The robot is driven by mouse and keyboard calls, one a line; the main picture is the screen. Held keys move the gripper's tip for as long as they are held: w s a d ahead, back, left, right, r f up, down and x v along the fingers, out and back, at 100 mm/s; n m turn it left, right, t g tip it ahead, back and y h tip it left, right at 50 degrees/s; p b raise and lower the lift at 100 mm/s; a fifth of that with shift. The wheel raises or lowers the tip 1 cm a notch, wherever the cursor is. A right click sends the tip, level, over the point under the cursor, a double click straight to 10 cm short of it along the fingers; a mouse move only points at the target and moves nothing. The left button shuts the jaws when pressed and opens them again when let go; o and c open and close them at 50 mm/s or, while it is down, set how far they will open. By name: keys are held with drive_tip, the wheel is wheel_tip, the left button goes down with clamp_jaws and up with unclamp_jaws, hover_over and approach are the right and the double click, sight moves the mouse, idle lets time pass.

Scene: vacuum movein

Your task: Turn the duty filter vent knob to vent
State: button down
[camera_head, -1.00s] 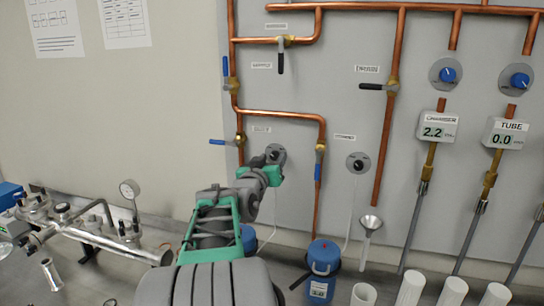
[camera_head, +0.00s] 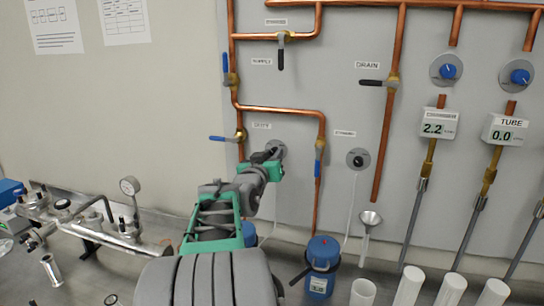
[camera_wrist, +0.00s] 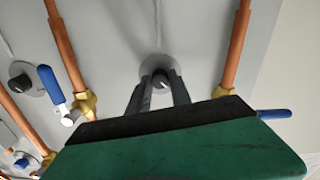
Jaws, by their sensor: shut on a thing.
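The duty filter vent knob is a small dark knob on a round grey plate (camera_head: 278,147) on the wall panel, below a small blurred label. In the head view my gripper (camera_head: 270,155) covers most of it. In the wrist view the knob (camera_wrist: 161,77) sits between the tips of my two dark fingers, which are shut on it. I cannot read the knob's pointer or any vent mark.
A similar black knob (camera_head: 357,158) is to the right. A copper pipe (camera_head: 321,175) with a blue-handled valve (camera_head: 319,157) runs close to the right of my gripper; another blue lever (camera_head: 222,139) is to the left. A blue container (camera_head: 322,263) stands below.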

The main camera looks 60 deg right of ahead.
drive_tip(key=shift+f+m+b, duration=0.2)
drive_tip(key=shift+m+b, duration=0.1)
drive_tip(key=shift+b, duration=0.5)
drive_tip(key=shift+r+m+b, duration=0.1)
drive_tip(key=shift+m+b, duration=8.6)
drive_tip(key=shift+b, duration=2.85)
drive_tip(key=c, duration=1.2)
unclamp_jaws()
drive_tip(key=shift+r, duration=0.1)
drive_tip(key=shift+o, duration=0.2)
drive_tip(key=shift+a, duration=0.1)
